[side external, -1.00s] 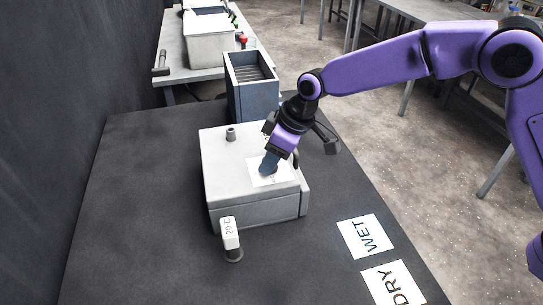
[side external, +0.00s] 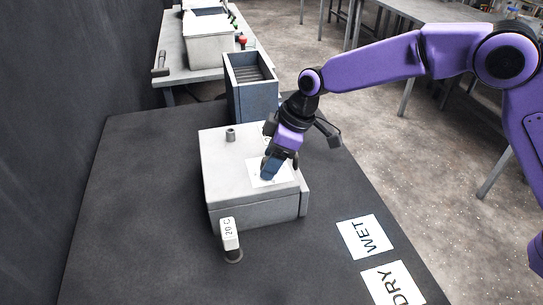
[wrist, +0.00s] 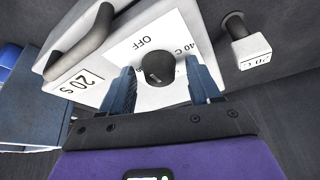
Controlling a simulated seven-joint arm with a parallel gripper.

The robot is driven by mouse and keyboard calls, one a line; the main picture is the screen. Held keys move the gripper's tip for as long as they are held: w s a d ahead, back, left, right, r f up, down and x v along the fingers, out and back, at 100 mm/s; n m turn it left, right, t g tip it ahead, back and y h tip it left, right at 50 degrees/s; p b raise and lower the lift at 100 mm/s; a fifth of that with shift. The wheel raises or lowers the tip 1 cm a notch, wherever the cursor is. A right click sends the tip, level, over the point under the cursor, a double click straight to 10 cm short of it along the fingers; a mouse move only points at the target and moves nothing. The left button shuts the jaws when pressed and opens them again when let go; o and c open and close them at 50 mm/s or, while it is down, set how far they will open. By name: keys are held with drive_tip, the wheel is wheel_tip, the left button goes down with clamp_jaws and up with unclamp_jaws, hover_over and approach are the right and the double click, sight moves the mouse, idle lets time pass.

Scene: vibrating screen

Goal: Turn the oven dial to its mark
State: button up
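The oven is a pale grey box (side external: 240,160) on the dark table. Its dial, a round black knob (wrist: 158,68), shows in the wrist view on a white label (wrist: 143,40) reading "OFF" and "40 C", the latter partly covered. My gripper (wrist: 163,76) is open, with one blue finger on each side of the knob and visible gaps between. In the side view my gripper (side external: 269,172) is low over the white label on the box top and hides the knob. I cannot see a pointer on the knob clearly.
A small "20 C" tag on a post (side external: 230,236) stands in front of the box. A blue-grey open bin (side external: 251,88) stands behind it. "WET" (side external: 365,237) and "DRY" (side external: 393,285) cards lie at right. A curved handle (wrist: 80,45) and "20 S" label are nearby.

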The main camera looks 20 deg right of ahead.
drive_tip(key=shift+r, duration=0.15)
drive_tip(key=shift+d+r, duration=0.1)
drive_tip(key=shift+r, duration=0.2)
drive_tip(key=v, duration=1.6)
drive_tip(key=shift+r, duration=0.2)
drive_tip(key=shift+s+d, duration=0.1)
drive_tip(key=s+d+f+h, duration=0.1)
drive_tip(key=s+d+f, duration=0.2)
drive_tip(key=s+d, duration=0.6)
drive_tip(key=s+d+f+g+h, duration=0.1)
drive_tip(key=s+d+f, duration=0.3)
drive_tip(key=s+d, duration=0.6)
drive_tip(key=s+d+f+m+h, duration=0.1)
drive_tip(key=s+d+f, duration=0.3)
drive_tip(key=s+d, duration=0.6)
drive_tip(key=shift+s+h, duration=0.4)
drive_tip(key=shift+s, duration=0.8)
